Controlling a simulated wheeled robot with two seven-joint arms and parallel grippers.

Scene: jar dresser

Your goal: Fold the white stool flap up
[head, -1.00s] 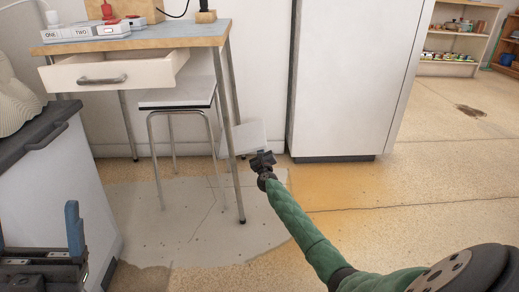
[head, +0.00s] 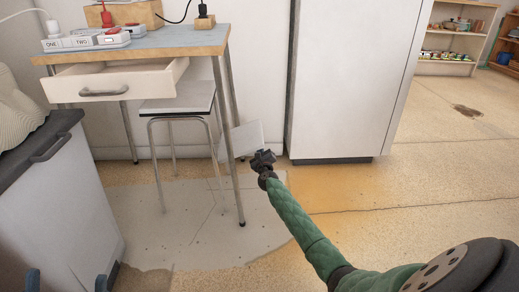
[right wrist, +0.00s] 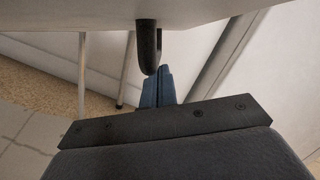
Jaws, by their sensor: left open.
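The white stool (head: 178,103) stands partly under the desk on thin metal legs. Its white flap (head: 243,138) sits tilted at the stool's right side, partly behind a desk leg. My right gripper (head: 262,158) is at the flap's lower right edge. In the right wrist view a white panel, which looks like the flap (right wrist: 75,12), spans the top with a dark curved piece on its underside. The blue fingers of my right gripper (right wrist: 162,88) are close together just below that piece; contact is unclear. My left gripper (head: 66,282) is open and empty at the bottom left, mostly cut off.
The desk (head: 150,42) has an open drawer (head: 115,80) above the stool. A white cabinet (head: 340,80) stands right of the flap. A grey-topped unit (head: 50,200) is at the left. The floor (head: 420,190) on the right is clear.

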